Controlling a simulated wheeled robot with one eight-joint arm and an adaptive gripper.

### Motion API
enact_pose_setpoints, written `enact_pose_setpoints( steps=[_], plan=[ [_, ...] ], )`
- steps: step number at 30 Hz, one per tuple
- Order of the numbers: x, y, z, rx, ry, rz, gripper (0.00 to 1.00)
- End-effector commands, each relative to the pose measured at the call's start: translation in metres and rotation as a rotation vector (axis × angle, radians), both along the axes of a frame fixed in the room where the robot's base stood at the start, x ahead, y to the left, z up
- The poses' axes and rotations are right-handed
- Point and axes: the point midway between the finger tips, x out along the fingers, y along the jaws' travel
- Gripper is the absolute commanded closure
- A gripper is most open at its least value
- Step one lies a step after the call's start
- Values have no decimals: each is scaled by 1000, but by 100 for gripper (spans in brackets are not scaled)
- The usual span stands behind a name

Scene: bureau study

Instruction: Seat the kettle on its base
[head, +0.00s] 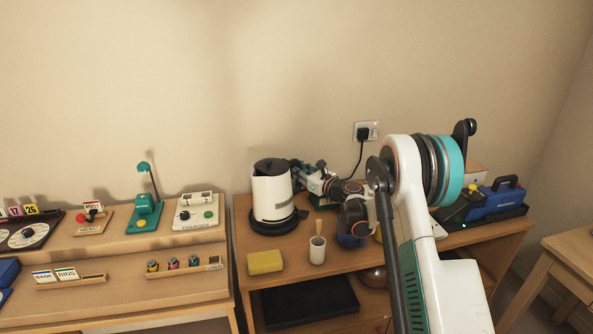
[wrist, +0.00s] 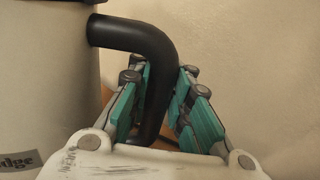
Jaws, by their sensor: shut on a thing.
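The white kettle (head: 270,196) with a black lid and handle is upright over its round black base (head: 277,228) on the wooden desk. No clear gap shows between them, but I cannot tell if the kettle is fully seated. My gripper (head: 298,178) comes in from the right and is shut on the kettle's black handle. In the wrist view, the handle (wrist: 145,38) passes between the teal pads of my gripper (wrist: 160,90), and the kettle's pale body (wrist: 45,90) fills the left side. The base is hidden there.
A yellow sponge (head: 265,262) and a white cup (head: 317,250) with a stick in it stand in front of the base. A wall socket (head: 367,131) with a plugged cable is behind. A charger box (head: 198,211) sits to the left on another desk.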

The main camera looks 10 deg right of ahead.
Motion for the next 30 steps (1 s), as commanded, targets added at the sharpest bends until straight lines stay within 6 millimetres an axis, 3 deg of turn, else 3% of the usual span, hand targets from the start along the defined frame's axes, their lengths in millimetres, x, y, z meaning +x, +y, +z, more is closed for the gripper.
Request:
enact_pose_setpoints(
  steps=[19,20,21,30],
  plan=[
    [0,0,-9,4,0,0,100],
    [0,0,-9,4,0,0,82],
    [0,0,-8,4,0,0,73],
    [0,0,-11,-2,0,0,72]
  ],
)
